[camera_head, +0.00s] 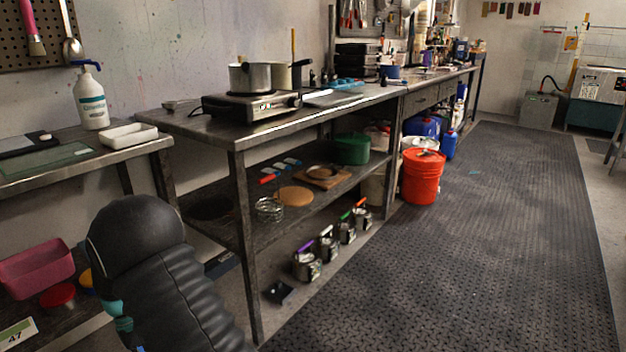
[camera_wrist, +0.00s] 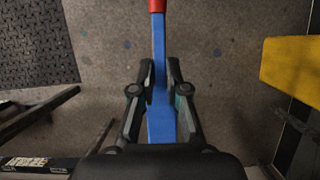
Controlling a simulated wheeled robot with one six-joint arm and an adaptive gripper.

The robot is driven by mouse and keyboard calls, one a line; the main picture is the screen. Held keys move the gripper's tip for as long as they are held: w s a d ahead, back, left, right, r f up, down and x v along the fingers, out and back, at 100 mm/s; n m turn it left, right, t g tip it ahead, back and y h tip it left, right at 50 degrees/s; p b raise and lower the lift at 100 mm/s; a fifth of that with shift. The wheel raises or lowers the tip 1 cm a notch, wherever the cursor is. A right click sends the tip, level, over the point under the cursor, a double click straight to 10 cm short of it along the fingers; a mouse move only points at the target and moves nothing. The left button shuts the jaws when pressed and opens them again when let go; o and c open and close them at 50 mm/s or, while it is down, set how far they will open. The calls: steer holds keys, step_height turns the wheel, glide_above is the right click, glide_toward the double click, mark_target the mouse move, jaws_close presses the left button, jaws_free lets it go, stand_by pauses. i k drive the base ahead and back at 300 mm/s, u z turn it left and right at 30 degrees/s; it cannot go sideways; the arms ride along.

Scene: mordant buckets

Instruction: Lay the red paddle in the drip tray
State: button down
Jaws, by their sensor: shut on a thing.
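In the wrist view, my gripper (camera_wrist: 160,66) is shut on a long, flat blue shaft with a red end at the top edge of the picture. I take this to be the red paddle (camera_wrist: 159,36); its far end is out of view. It is held above the grey floor. In the head view my black arm stands at the lower left, and my gripper and the paddle do not show. A shallow white tray (camera_head: 128,136) lies on the left metal table; I cannot tell for sure that it is the drip tray.
A white pump bottle (camera_head: 92,100) stands behind the tray. A hot plate (camera_head: 250,106) with a pot is on the long workbench. Lidded pots (camera_head: 306,265) stand below it. An orange bucket (camera_head: 422,176) is beside the bench. The dark floor mat (camera_head: 480,250) is clear.

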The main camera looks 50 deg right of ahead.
mark_target(327, 100)
steer(key=z, duration=2.5)
steer(key=i, duration=1.55)
steer(key=u, duration=0.8)
